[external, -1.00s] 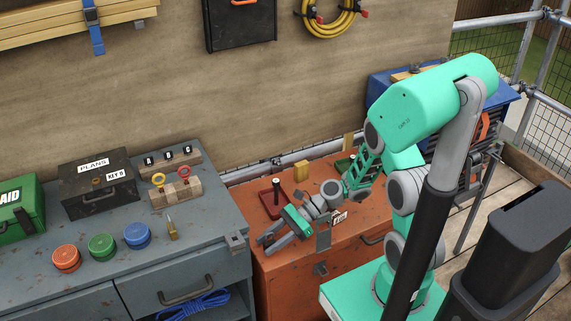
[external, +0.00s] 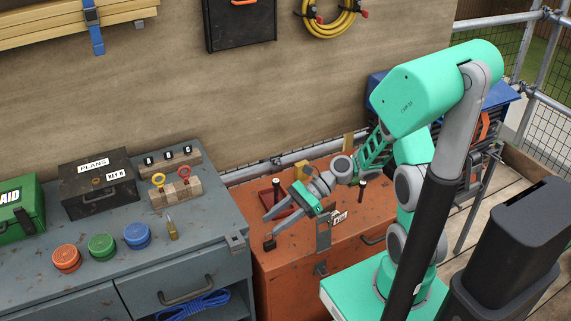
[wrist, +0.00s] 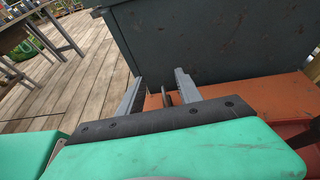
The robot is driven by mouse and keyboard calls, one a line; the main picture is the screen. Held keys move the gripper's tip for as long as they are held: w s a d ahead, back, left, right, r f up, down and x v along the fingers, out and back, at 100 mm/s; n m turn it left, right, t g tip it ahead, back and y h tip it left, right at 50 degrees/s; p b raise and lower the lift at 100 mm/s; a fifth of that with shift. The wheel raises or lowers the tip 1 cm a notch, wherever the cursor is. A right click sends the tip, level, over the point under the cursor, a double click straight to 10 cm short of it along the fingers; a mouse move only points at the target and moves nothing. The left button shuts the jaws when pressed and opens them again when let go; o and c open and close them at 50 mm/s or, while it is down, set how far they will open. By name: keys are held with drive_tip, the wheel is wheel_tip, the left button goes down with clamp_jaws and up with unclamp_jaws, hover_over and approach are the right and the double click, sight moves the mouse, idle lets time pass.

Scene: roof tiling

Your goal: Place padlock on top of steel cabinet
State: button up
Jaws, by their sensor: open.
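A small dark block that looks like the padlock (external: 270,243) sits on the orange chest (external: 290,260), near its front left corner. My gripper (external: 270,224) is open above the chest, with the dark block by its nearer fingertip. In the wrist view, my gripper (wrist: 160,82) has its fingers apart, and a thin grey, shackle-like piece (wrist: 167,98) shows between them. I cannot tell whether they touch it. The grey steel cabinet (external: 205,255) stands left of the chest; its side (wrist: 215,40) fills the upper wrist view.
On the cabinet top are a brass padlock-like item (external: 172,231), red, green and blue round tins, a plans box (external: 97,183) and a wooden key block (external: 175,192). A red tray (external: 272,197) lies on the chest. The cabinet's front right top is clear.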

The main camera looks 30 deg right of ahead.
sight(274, 239)
wheel_tip(274, 239, down, 6)
drive_tip(key=shift+f+p, duration=0.15)
drive_tip(key=shift+p, duration=0.2)
drive_tip(key=shift+s+a+f+b, duration=0.1)
drive_tip(key=shift+a+f+b, duration=0.3)
drive_tip(key=shift+a+f, duration=0.55)
drive_tip(key=shift+a, duration=0.45)
drive_tip(key=shift+r, duration=0.1)
clamp_jaws()
